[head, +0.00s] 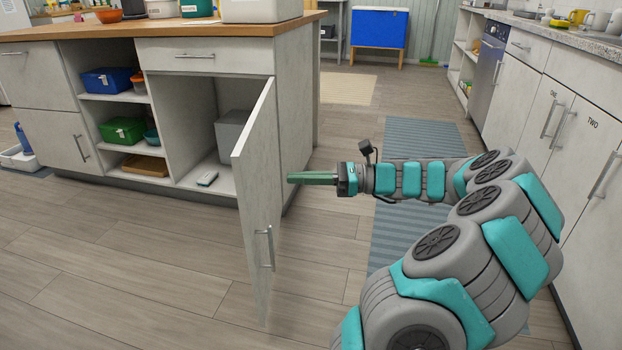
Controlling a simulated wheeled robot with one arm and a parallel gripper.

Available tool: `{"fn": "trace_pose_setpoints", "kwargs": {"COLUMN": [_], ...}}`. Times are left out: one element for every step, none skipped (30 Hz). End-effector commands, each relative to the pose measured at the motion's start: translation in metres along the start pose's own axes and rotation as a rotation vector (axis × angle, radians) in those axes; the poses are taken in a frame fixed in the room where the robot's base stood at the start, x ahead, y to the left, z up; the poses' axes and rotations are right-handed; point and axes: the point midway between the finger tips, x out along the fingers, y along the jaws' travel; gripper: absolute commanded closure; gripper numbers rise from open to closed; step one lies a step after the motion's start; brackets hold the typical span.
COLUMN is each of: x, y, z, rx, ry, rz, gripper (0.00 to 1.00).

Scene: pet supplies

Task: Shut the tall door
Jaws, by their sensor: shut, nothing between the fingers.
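The tall door (259,190) of the island cabinet (296,110) stands open, swung out toward me. My gripper (291,178) is shut and empty, pointing left.
Open shelves left of the compartment hold a blue bin (106,80) and a green bin (122,130). A drawer front (205,56) lies above the compartment. A blue-grey runner (400,238) lies under my arm. The floor left of the door is clear.

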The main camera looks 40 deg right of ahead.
Motion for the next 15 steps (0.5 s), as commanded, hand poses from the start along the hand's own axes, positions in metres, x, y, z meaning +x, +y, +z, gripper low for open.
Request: {"fn": "trace_pose_setpoints", "kwargs": {"x": [0.011, 0.017, 0.025, 0.032, 0.037, 0.045, 0.051, 0.055, 0.061, 0.066, 0.070, 0.074, 0.077, 0.080, 0.083], "y": [0.000, 0.000, 0.001, 0.001, 0.001, 0.001, 0.001, 0.001, 0.001, 0.001, 0.001, 0.001, 0.001, 0.000, 0.000], "z": [-0.001, -0.001, -0.001, -0.001, -0.001, -0.001, -0.002, -0.001, -0.001, -0.001, -0.001, -0.001, -0.001, 0.000, 0.000], "rx": [-0.001, -0.001, -0.001, -0.001, 0.000, 0.000, 0.000, 0.000, 0.000, -0.001, -0.001, -0.002, -0.003, -0.003, -0.003], "ry": [0.001, 0.001, 0.000, -0.001, 0.000, 0.001, 0.002, 0.001, 0.001, 0.001, 0.001, 0.002, 0.002, 0.002, 0.002], "rz": [0.002, 0.002, 0.004, 0.005, 0.005, 0.005, 0.004, 0.004, 0.004, 0.005, 0.005, 0.004, 0.002, 0.001, 0.000], "gripper": [1.00, 1.00, 1.00, 1.00, 1.00, 1.00, 1.00, 1.00, 1.00, 1.00, 1.00, 1.00, 1.00, 1.00, 1.00]}}
